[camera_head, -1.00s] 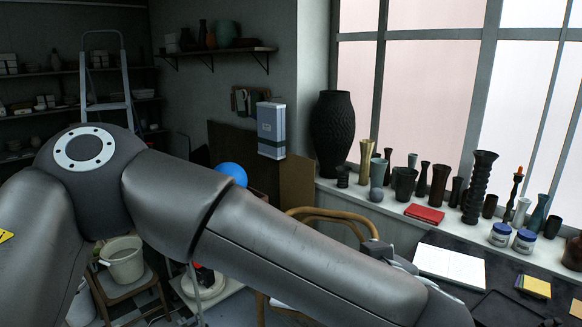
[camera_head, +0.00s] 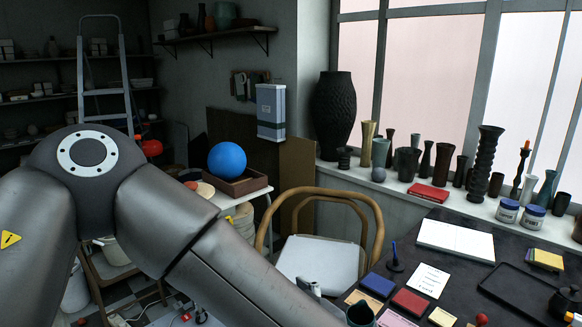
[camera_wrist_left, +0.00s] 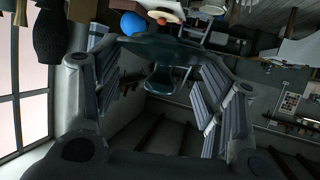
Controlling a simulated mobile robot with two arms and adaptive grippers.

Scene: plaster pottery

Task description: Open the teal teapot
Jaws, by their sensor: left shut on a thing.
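A dark teal vessel (camera_head: 360,314) shows at the bottom edge of the head view, on the near edge of the dark table. It is mostly cut off, and I cannot tell surely that it is the teapot. In the left wrist view, a dark teal piece (camera_wrist_left: 168,80), which looks like the teapot's lid, lies between the two fingers of my left gripper (camera_wrist_left: 158,100). The gripper is shut on it; the exact contact is too dark to see. In the head view my left arm runs down past the bottom edge. My right gripper is in neither view.
Vases line the window sill (camera_head: 390,183).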

